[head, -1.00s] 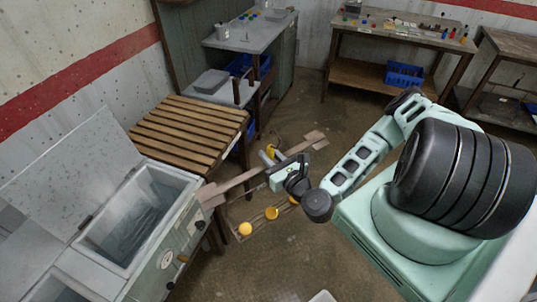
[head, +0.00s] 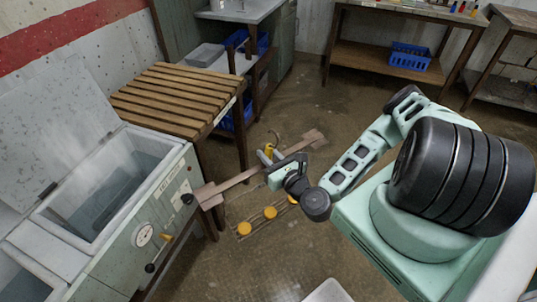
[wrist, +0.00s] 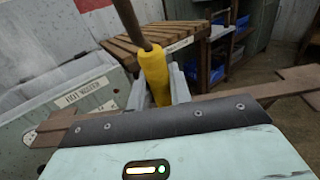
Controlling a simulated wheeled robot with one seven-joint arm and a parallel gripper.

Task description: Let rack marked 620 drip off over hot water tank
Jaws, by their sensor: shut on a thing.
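My gripper (head: 271,163) is shut on the yellow handle (wrist: 154,75) of a rack, with a dark rod rising from it. No 620 mark is readable. The rack hangs above the floor, to the right of the hot water tank (head: 160,203), not over its opening. The tank's lid is up, and steam hangs over the water (head: 105,190). Its "HOT WATER" label (wrist: 83,92) shows in the wrist view. The crossbar's left end is close to the tank's front.
A slatted wooden table (head: 175,98) stands behind the tank. A second open basin (head: 25,275) is at lower left. Benches with blue crates (head: 410,62) stand at the back.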

